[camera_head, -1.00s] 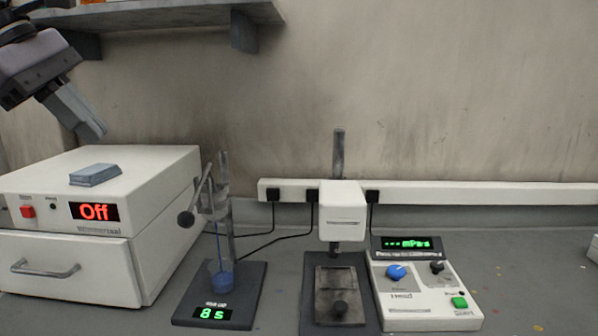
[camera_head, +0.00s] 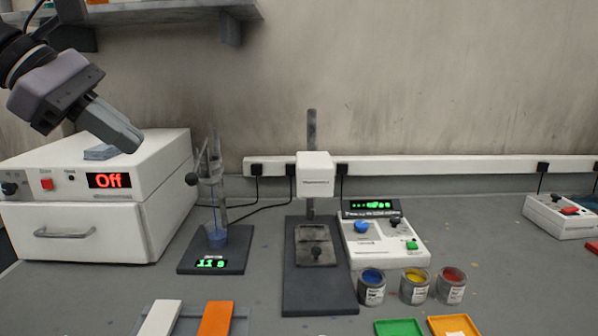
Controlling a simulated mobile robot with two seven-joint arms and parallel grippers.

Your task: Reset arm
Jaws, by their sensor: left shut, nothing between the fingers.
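My left gripper (camera_head: 133,146) is at the upper left of the head view, its fingers pointing down and to the right. It is shut and empty. It is in front of the white box (camera_head: 85,222) with the red "Off" display, and its tips overlap the box's top in the picture. A small grey-blue block (camera_head: 100,153) lies on that box, partly beside the gripper in the picture. My right gripper is not in the picture.
Three paint cans (camera_head: 372,288) stand in front. A tray (camera_head: 240,325) holds white and orange pieces. A shelf (camera_head: 190,8) is above.

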